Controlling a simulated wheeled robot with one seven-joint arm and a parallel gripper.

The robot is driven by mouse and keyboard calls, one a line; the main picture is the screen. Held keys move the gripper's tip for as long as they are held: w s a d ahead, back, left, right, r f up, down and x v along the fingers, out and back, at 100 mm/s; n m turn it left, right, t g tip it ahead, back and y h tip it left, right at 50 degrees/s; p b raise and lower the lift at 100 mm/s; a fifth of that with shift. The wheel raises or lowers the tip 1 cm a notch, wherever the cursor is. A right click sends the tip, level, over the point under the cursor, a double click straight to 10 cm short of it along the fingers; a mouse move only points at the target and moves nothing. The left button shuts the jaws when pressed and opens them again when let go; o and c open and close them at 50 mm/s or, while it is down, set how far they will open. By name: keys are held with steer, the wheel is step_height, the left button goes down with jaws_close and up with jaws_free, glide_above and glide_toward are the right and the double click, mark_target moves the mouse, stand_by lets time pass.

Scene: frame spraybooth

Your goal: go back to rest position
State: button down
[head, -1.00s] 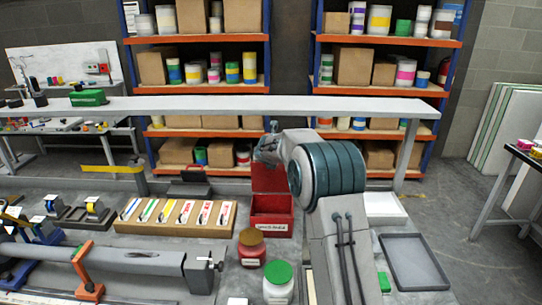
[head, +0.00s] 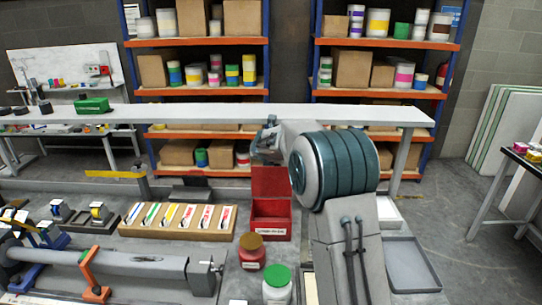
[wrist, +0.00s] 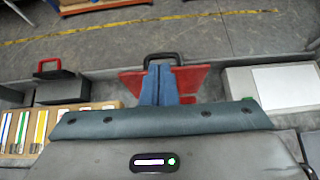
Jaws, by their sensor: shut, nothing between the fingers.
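My gripper (head: 267,142) is raised at the end of my bent arm, above and behind the open red box (head: 270,228) in the head view. In the wrist view its blue fingers (wrist: 159,68) are together, with nothing between them. They overlap the red box (wrist: 188,80), whose black handle shows just beyond the fingertips. A gap between gripper and box shows in the head view. My arm's teal joint hides part of the bench and shelving.
Left of the red box is a cardboard tray (head: 138,227) of coloured-stripe items. Nearer stand a brown-lidded jar (head: 251,258) and a green-lidded jar (head: 277,290). A grey tray (head: 412,268) lies at right. A long pale beam (head: 215,115) crosses behind my gripper.

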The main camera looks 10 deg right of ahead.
steer(key=s+d+r+m+g+b, duration=0.1)
steer(key=s+d+r+m+g, duration=0.1)
steer(key=s+m, duration=0.85)
steer(key=s+d+r+m+g+b, duration=0.2)
steer(key=s+m, duration=0.5)
steer(key=s, duration=0.6)
steer(key=s+a+f+m+g+y+b, duration=0.1)
steer(key=s+f+m, duration=0.3)
steer(key=s+m, duration=0.4)
steer(key=s+a+f+m+g+y, duration=0.1)
steer(key=s+f+m, duration=0.3)
steer(key=s, duration=1.3)
steer(key=a+m+g, duration=0.1)
steer(key=m, duration=0.3)
steer(key=shift+s+a+f+y+b, duration=0.2)
steer(key=shift+s+f+y+b, duration=0.05)
steer(key=shift+y+b, duration=0.1)
